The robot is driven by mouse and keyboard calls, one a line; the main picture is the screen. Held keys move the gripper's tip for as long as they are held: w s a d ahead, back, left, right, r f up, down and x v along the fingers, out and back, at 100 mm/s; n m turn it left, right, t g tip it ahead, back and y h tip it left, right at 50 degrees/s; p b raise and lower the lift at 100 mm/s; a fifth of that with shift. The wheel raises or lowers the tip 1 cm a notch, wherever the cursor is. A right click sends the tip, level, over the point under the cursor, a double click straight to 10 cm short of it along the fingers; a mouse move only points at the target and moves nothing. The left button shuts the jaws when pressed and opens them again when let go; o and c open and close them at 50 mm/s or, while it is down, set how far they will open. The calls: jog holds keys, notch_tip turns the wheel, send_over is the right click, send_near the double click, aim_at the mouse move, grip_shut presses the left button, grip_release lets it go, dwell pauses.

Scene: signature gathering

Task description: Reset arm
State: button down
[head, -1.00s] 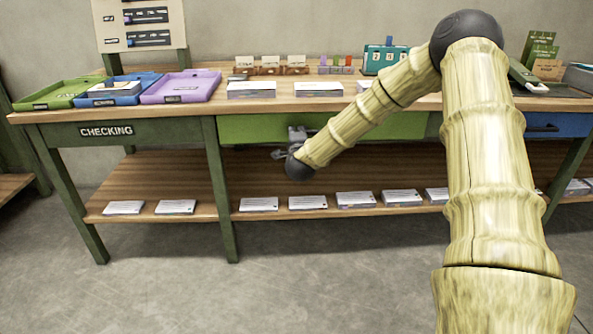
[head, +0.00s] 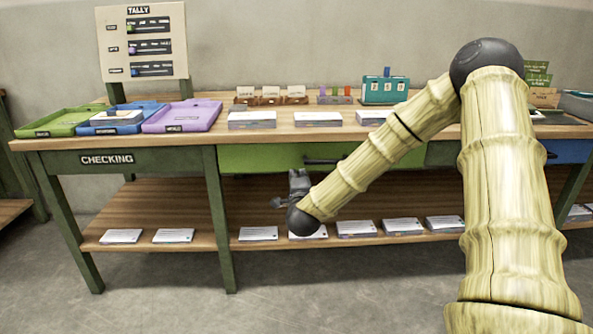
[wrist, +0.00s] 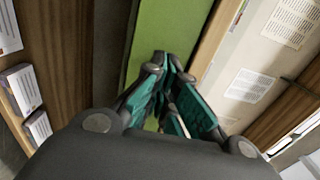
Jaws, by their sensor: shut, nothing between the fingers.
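My gripper (head: 299,182) hangs in front of the table, just below the green drawer (head: 262,157), at the end of my bent arm. It appears small and partly hidden by the arm's dark wrist joint in the head view. In the wrist view, the teal fingers of my gripper (wrist: 172,62) are drawn together with nothing held between them. The green drawer front (wrist: 165,30) lies ahead of the fingertips there. I cannot tell the exact gap between fingertips and drawer.
The table (head: 330,133) carries a green tray (head: 45,130), a blue tray (head: 92,128) and a purple tray (head: 190,122) at left, plus paper stacks (head: 252,120). A lower shelf (head: 170,205) bears several more stacks. The floor in front is clear.

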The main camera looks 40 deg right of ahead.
jog(key=s+a+f+n+g+y, duration=0.2)
jog(key=s+a+f+n+y, duration=0.15)
jog(key=a+f, duration=0.4)
jog(key=s+a+f+n+g+y, duration=0.15)
jog(key=s+a+f+n, duration=0.35)
jog(key=f, duration=0.6)
jog(key=s+a+f+n+g+y, duration=0.25)
jog(key=s+a+f+n, duration=0.2)
jog(key=a+f, duration=0.35)
jog(key=s+a+f+n+g+y, duration=0.1)
jog(key=s+a+f+n+g, duration=0.4)
jog(key=s, duration=0.6)
jog(key=s+a+f+n+g, duration=0.1)
jog(key=s+f+n, duration=0.1)
jog(key=s+f, duration=0.75)
jog(key=s+a+f+n+g+y, duration=0.1)
jog(key=s+a+f+n+g, duration=0.2)
jog(key=s, duration=1)
notch_tip(320, 180, up, 30)
jog(key=n+p, duration=0.1)
jog(key=p, duration=3.1)
jog(key=shift+s+d+r, duration=0.15)
jog(key=shift+d+r, duration=0.05)
jog(key=shift+d, duration=0.15)
jog(key=shift+a, duration=0.1)
